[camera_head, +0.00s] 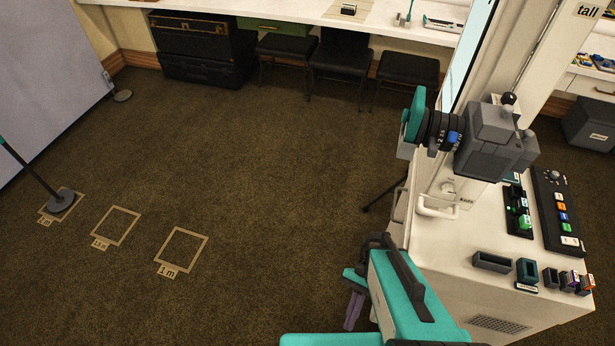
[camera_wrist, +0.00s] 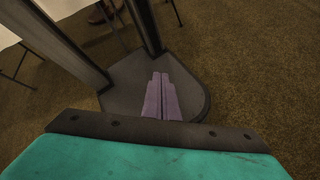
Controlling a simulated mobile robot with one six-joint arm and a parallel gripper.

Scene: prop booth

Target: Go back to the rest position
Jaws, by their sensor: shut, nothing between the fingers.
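My gripper (camera_wrist: 160,98) shows in the wrist view as purple fingers lying side by side, shut with nothing between them. In the head view the purple fingers (camera_head: 353,308) point down beside my teal arm at the lower middle. They are left of the white cabinet and over the brown carpet, apart from both as far as I can see. My arm hides part of the gripper in the head view.
The white cabinet (camera_head: 450,265) stands close on the right, bearing a camera (camera_head: 490,140), a button panel (camera_head: 558,205) and small holders. Open carpet (camera_head: 260,150) lies left, with taped squares and a pole base (camera_head: 61,202). Stools (camera_head: 405,72) stand under the back counter.

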